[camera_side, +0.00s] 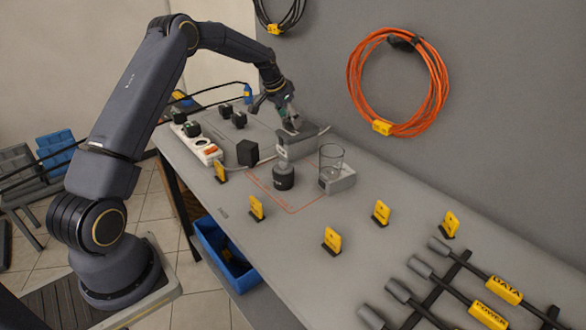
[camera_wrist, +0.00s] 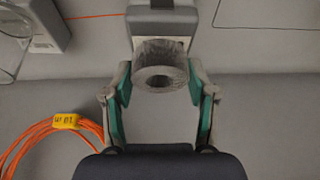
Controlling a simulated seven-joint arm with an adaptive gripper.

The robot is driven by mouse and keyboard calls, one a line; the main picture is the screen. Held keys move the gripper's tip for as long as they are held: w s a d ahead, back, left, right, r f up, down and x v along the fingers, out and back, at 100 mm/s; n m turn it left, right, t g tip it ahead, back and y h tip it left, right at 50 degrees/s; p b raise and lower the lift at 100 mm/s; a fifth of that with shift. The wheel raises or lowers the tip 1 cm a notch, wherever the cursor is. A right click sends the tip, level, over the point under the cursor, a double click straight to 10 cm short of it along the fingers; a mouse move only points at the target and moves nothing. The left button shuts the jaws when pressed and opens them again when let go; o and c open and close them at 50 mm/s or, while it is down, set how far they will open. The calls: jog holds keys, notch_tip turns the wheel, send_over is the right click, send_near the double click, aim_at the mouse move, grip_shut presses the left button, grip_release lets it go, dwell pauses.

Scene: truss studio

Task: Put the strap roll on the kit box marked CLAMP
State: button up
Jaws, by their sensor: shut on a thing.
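My gripper (camera_side: 290,118) is low at the far part of the bench, near the wall. In the wrist view its green-lined fingers (camera_wrist: 160,80) are shut on a grey strap roll (camera_wrist: 163,76), whose round hole faces the camera. A grey kit box (camera_wrist: 182,20) lies just beyond the roll in that view; whether they touch I cannot tell. In the side view this kit box (camera_side: 296,149) stands close by my gripper. A second grey box (camera_side: 343,182) stands to its right. I cannot read CLAMP on either box.
A clear glass (camera_side: 331,160) stands by the second box, and a dark round weight (camera_side: 283,178) stands in front. A black cube (camera_side: 247,152) and a white power strip (camera_side: 206,150) are to the left. Yellow markers (camera_side: 332,240) dot the bench. An orange cable coil (camera_side: 432,85) hangs on the wall.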

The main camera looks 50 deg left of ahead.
jog(key=shift+f, duration=0.65)
jog(key=shift+f, duration=0.1)
jog(key=o, duration=1.1)
jog(key=shift+o, duration=0.2)
